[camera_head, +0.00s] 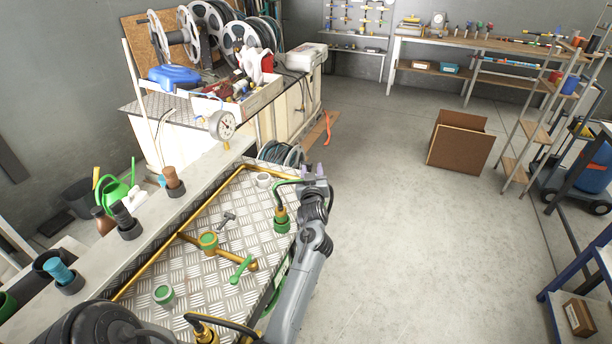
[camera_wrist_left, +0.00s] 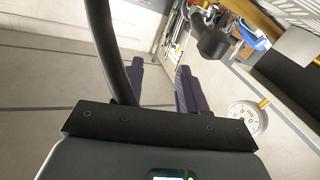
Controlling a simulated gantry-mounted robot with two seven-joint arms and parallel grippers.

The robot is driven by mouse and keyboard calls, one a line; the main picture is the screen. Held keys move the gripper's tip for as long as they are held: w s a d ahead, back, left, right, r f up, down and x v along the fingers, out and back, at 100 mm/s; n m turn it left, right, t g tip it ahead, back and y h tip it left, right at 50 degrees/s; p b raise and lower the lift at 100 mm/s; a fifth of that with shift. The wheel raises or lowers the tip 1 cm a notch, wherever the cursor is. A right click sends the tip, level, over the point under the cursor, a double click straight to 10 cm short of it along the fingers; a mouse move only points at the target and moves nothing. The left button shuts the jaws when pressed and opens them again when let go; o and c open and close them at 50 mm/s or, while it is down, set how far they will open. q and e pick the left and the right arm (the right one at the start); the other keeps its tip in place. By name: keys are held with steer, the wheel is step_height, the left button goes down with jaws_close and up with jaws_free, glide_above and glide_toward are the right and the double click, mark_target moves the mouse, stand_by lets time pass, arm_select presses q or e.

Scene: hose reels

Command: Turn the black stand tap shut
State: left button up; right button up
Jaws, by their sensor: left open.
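A small tap with a dark grey T-shaped handle (camera_head: 227,218) stands on the chequer-plate bench top (camera_head: 195,268); it is the darkest tap I can make out, and how far it is turned is too small to tell. My left gripper (camera_head: 316,169) is above the bench's right edge, to the right of and apart from that tap. Its two purple fingers (camera_wrist_left: 160,88) are apart with nothing between them. In the left wrist view a black rounded knob (camera_wrist_left: 211,42) shows beyond the fingers; I cannot tell whether it belongs to the tap. My right gripper is not in view.
A dark hose arches from a green-and-brass fitting (camera_head: 281,220) close beside my left gripper. A brass pipe tap with a green lever (camera_head: 241,268) and a green cap (camera_head: 164,295) are on the bench. A pressure gauge (camera_head: 222,125) stands behind.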

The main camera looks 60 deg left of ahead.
arm_select(q)
steer(key=w+d+r+p, duration=0.1)
steer(key=w+d+r, duration=0.2)
steer(key=d+r, duration=0.2)
steer(key=d, duration=0.3)
steer(key=shift+d+r, duration=0.2)
steer(key=shift+d, duration=0.2)
steer(key=shift+w, duration=0.1)
